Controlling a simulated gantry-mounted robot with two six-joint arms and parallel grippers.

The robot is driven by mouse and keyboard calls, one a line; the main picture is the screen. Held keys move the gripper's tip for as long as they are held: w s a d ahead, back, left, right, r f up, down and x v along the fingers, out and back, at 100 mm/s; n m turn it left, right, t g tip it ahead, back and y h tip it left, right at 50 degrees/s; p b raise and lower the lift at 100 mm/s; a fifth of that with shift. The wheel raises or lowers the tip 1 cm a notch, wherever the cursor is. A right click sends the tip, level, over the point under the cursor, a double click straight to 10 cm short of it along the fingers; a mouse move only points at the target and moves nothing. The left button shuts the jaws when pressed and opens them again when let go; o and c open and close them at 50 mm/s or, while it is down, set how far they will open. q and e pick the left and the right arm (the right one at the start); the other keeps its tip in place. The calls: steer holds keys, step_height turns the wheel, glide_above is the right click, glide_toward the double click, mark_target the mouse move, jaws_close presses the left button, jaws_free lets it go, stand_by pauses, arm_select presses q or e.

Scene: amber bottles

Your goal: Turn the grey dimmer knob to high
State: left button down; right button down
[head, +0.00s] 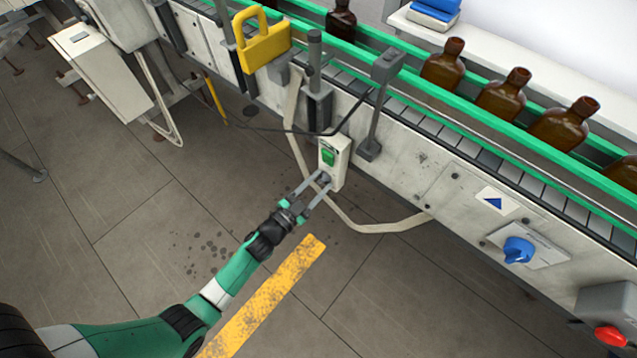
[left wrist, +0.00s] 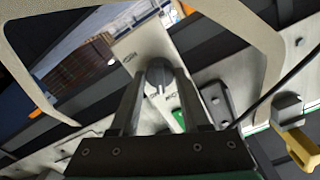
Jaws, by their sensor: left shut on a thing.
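The grey dimmer knob (left wrist: 158,80) sits on a pale control box (head: 336,155) fixed to the side of the conveyor, below a green button (head: 328,157). My left gripper (head: 321,183) reaches the lower part of this box in the head view. In the left wrist view its two fingers (left wrist: 158,85) stand on either side of the knob and are shut on it. Printed marks beside the knob are too small to read. The fingers partly hide the knob in the head view. My right gripper is not in view.
A blue knob (head: 517,250) and a red button (head: 611,336) are on the conveyor side at right. A yellow padlock (head: 262,40) is above the box. Amber bottles (head: 503,92) stand on the belt. A pale strap (head: 378,226) loops below the box; the floor is open.

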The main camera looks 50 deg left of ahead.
arm_select(q)
steer(key=m, duration=0.4)
steer(key=shift+f+m+b, duration=0.1)
steer(key=shift+m+b, duration=0.25)
steer(key=shift+m, duration=0.05)
steer(key=m, duration=0.4)
steer(key=shift+m+b, duration=0.3)
steer(key=shift+b, duration=0.05)
steer(key=m+b, duration=0.1)
steer(key=m, duration=0.8)
steer(key=shift+m+b, duration=0.3)
steer(key=shift+m, duration=0.1)
steer(key=shift+c, duration=1.9)
jaws_free()
steer(key=s+d+p, duration=0.1)
steer(key=s, duration=1)
steer(key=shift+s, duration=0.3)
